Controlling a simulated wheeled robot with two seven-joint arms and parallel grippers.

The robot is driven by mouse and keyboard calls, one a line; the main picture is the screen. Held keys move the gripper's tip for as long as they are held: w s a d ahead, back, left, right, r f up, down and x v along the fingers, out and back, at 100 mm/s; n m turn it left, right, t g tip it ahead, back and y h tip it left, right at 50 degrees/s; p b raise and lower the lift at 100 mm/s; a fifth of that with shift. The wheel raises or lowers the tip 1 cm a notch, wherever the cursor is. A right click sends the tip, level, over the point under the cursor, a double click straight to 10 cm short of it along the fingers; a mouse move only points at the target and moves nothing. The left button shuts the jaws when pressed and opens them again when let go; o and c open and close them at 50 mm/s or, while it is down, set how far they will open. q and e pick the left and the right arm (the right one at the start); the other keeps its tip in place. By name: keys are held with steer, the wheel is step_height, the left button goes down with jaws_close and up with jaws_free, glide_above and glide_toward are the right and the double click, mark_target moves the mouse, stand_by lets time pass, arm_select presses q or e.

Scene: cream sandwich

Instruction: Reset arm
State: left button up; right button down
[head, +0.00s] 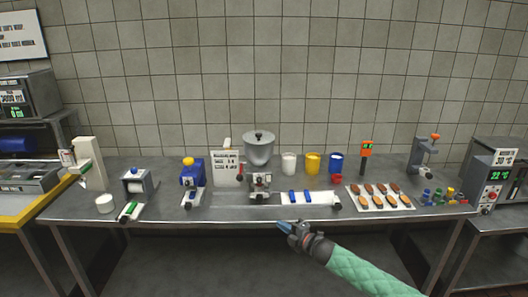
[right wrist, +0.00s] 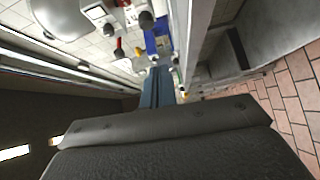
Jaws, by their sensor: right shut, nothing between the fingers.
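My right gripper (head: 284,226) shows in the head view at the lower middle, at the front edge of the grey worktable (head: 100,204). Its arm, in a green quilted sleeve, comes in from the lower right. The blue fingers are shut and hold nothing; they also show in the right wrist view (right wrist: 158,88), side by side. The gripper is apart from the objects on the table. My left gripper is in neither view.
A steel hopper machine (head: 259,152) stands mid-table beside a white strip with blue pieces (head: 309,197). A tray of brown pieces (head: 378,204) lies to the right. White (head: 289,162), yellow (head: 313,162) and blue (head: 336,162) cups stand behind. Open room lies before the table.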

steer(key=s+d+f+m+g+h, duration=0.1)
steer(key=s+f+m+h, duration=0.2)
steer(key=s+f+m, duration=0.55)
steer(key=s+d+f+m+g+h, duration=0.1)
steer(key=s+d+f+m+h, duration=0.3)
steer(key=f, duration=1)
steer(key=s+a+f+m+h, duration=0.1)
steer(key=s+f+m+h, duration=0.15)
steer(key=s+f, duration=0.7)
steer(key=s+d+f+m+g, duration=0.2)
steer(key=s+f, duration=0.5)
steer(key=s, duration=0.5)
steer(key=s+d+f+m+g+h, duration=0.1)
steer(key=s+f+m+g, duration=0.3)
steer(key=s+f, duration=0.4)
steer(key=s+d+f+m+g+h, duration=0.1)
steer(key=s+f, duration=0.6)
steer(key=s, duration=1.1)
steer(key=shift+d+f+m+g, duration=0.25)
steer(key=shift+d+m+g, duration=0.55)
steer(key=shift+m+g, duration=0.25)
